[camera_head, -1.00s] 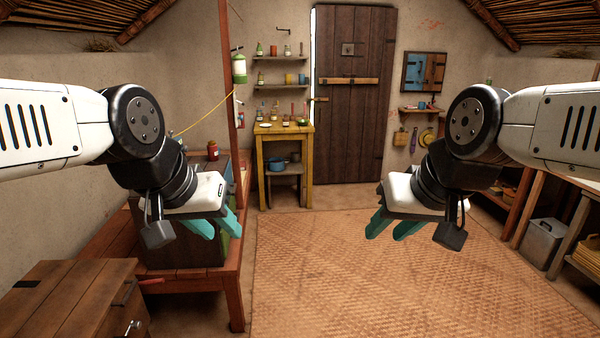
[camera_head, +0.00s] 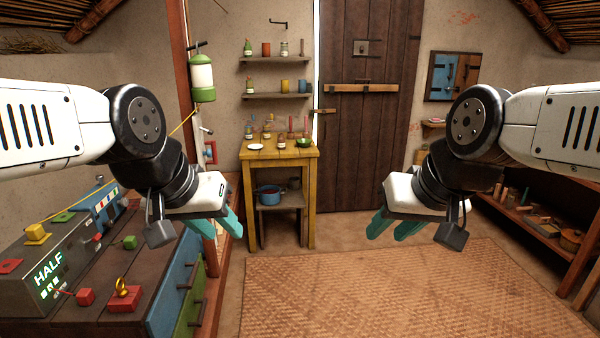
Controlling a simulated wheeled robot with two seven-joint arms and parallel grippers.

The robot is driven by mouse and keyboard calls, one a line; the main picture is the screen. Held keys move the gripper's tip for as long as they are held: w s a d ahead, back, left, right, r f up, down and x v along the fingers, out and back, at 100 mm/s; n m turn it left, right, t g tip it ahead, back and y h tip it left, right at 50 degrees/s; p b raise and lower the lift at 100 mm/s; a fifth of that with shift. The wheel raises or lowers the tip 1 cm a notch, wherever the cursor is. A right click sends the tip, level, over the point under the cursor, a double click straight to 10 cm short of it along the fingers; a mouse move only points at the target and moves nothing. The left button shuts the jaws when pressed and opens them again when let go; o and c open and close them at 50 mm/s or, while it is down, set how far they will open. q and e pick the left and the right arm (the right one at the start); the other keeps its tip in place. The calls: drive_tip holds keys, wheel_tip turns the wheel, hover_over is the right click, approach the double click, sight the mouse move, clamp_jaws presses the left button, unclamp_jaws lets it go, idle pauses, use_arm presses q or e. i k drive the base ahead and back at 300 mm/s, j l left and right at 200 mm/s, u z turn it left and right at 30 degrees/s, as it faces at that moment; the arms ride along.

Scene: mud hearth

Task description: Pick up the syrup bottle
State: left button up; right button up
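Several small bottles stand far ahead, and at this size I cannot tell for sure which one is the syrup bottle. A small dark-red bottle with a pale label (camera_head: 282,142) stands on the yellow wooden table (camera_head: 278,157). A green bottle (camera_head: 248,48) and a pale bottle (camera_head: 284,48) stand on the upper wall shelf (camera_head: 275,60). My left gripper (camera_head: 222,224) is open and empty, its teal fingers apart, well short of the table. My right gripper (camera_head: 392,230) is also open and empty, over the mat's side of the room. Neither touches anything.
A dark wooden chest (camera_head: 120,270) with a grey box marked HALF (camera_head: 45,268) stands close at left. A woven mat (camera_head: 390,290) covers clear floor ahead. A low shelf unit (camera_head: 540,225) lines the right wall; a plank door (camera_head: 367,150) is behind.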

sight(280, 140)
drive_tip(key=i+u, duration=0.1)
drive_tip(key=i, duration=0.7)
drive_tip(key=i+l+u, duration=0.15)
drive_tip(key=i, duration=0.65)
drive_tip(key=i+l+u, duration=0.25)
drive_tip(key=i, duration=0.2)
drive_tip(key=i+l+u, duration=0.55)
drive_tip(key=i+l, duration=0.2)
drive_tip(key=l, duration=0.2)
drive_tip(key=i+l+u, duration=0.25)
drive_tip(key=l, duration=0.3)
drive_tip(key=i+l, duration=0.3)
drive_tip(key=l, duration=0.15)
drive_tip(key=i+u, duration=0.05)
